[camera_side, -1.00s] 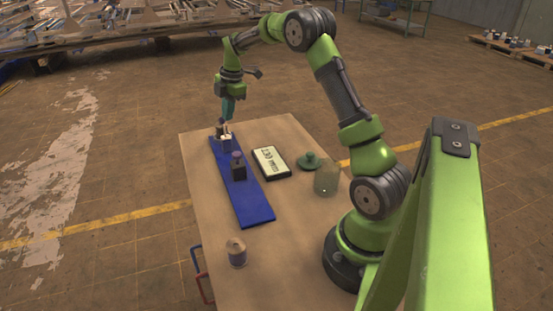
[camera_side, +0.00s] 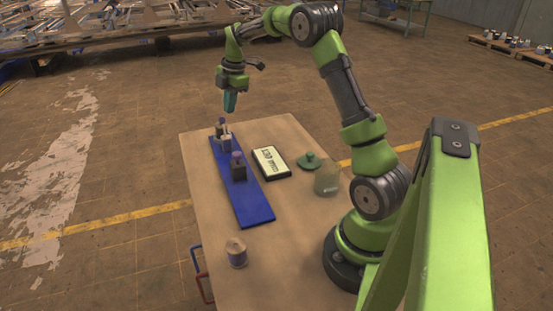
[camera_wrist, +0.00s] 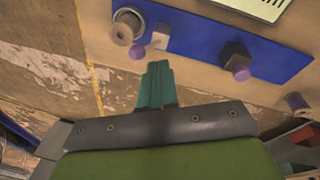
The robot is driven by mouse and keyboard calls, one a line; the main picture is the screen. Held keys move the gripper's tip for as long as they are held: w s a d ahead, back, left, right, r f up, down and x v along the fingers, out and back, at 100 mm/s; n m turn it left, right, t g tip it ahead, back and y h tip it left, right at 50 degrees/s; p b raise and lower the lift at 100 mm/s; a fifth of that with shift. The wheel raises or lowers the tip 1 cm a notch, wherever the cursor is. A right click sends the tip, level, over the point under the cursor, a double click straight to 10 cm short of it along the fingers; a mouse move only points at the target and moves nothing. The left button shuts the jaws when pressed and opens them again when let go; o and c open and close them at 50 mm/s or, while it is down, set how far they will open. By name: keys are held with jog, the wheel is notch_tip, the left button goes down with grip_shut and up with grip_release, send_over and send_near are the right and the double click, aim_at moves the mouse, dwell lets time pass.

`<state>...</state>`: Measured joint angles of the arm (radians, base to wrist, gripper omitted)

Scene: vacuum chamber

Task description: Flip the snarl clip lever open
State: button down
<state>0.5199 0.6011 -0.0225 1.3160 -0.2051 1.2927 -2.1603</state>
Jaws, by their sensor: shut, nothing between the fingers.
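The blue board (camera_side: 255,203) lies along the left of the table, and it also crosses the top of the wrist view (camera_wrist: 205,42). A small pale clip-like piece (camera_side: 225,138) stands near its far end; it also shows in the wrist view (camera_wrist: 160,37). It seems to be the snarl clip, but its lever position is too small to tell. A purple knob (camera_wrist: 137,52) shows beside it. My teal-fingered gripper (camera_side: 229,105) is shut and empty, raised above the far end of the board, apart from the clip. Its fingertips (camera_wrist: 158,68) show just below the clip in the wrist view.
A dark block with a purple knob (camera_side: 238,168) stands mid-board. Right of the board are a framed display (camera_side: 271,162), a green lid (camera_side: 309,161) and a greenish jar (camera_side: 327,180). A small capped container (camera_side: 236,253) stands at the near table edge. The table's near middle is clear.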

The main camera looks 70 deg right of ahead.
jog(key=w+d+r, duration=0.1)
jog(key=d+r, duration=0.4)
jog(key=r, duration=0.5)
jog(key=shift+w, duration=0.15)
